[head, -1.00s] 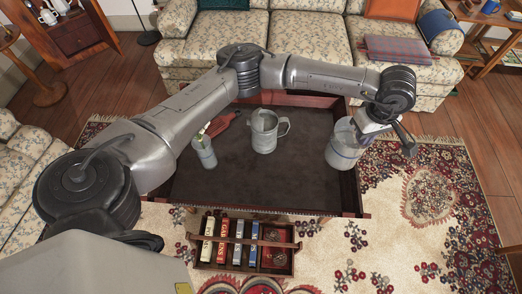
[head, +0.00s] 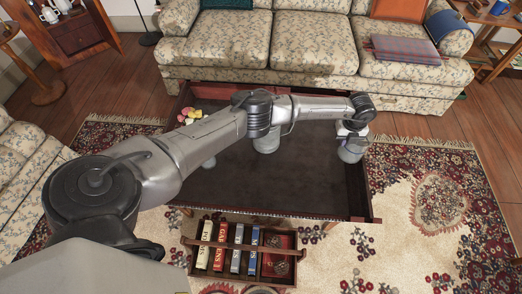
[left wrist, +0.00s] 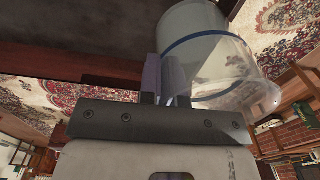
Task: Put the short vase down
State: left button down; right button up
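The short vase is a clear, wide vessel with a blue band; it shows in the head view (head: 351,153) at the right end of the dark coffee table (head: 300,190). In the left wrist view the vase (left wrist: 205,50) fills the upper right, its open rim toward the camera. My left gripper (head: 352,134) is above it, with its fingers (left wrist: 165,78) close together at the vase's wall near the rim, seemingly shut on it. Whether the base touches the tabletop is hard to tell. My right gripper is in neither view.
A grey mug (head: 266,145) stands mid-table, partly hidden by my left arm. Flowers (head: 195,115) and a slim vase's base (head: 209,162) show around the arm. A wooden crate of books (head: 283,277) is at the front. The table's front right is clear.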

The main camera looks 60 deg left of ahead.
pick_arm(q)
jog(key=shift+s+a+f+n+b, duration=0.7)
jog(key=shift+s+f, duration=1.25)
jog(key=shift+f, duration=0.4)
jog(key=shift+s+a+f+n+b, duration=0.65)
jog(key=shift+s+f+b, duration=0.2)
jog(key=shift+s+f, duration=1.3)
jog(key=shift+s+a+f+n+b, duration=0.7)
jog(key=shift+s+f, duration=1)
jog(key=shift+f, duration=0.85)
jog(key=shift+d+f, duration=0.1)
jog(key=shift+f, duration=0.1)
jog(key=shift+r, duration=0.1)
